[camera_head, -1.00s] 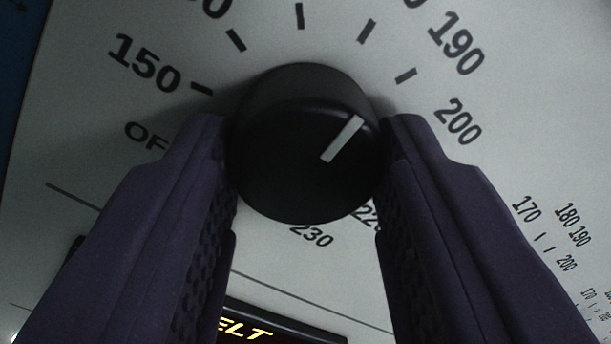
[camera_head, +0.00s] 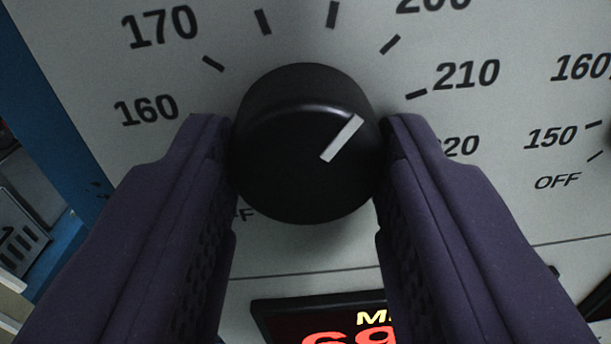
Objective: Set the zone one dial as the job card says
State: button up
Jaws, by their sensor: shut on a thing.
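My gripper (camera_head: 306,140) is shut on a round black dial knob (camera_head: 300,190), one purple finger on each side. A white pointer line (camera_head: 342,138) on the knob slants to the upper right and lines up about with the 200 tick (camera_head: 390,44). The white scale plate around it shows 160, 170, 200, 210 and part of 220; OFF is mostly hidden by the left finger. No job card and no zone name are in view.
A dark display (camera_head: 275,318) with yellow and red lit characters sits below the knob, partly behind the right finger. Another scale (camera_head: 557,136) with 150, 160 and OFF is at the right. A blue edge (camera_head: 60,110) bounds the panel at left.

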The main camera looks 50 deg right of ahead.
jog(key=shift+f+m, duration=0.15)
jog(key=shift+m, duration=0.35)
jog(key=o, duration=1.1)
jog(key=shift+c, duration=0.2)
jog(key=shift+a, duration=0.1)
jog(key=p+v, duration=0.2)
jog(key=v, duration=0.5)
jog(key=shift+s+a, duration=0.25)
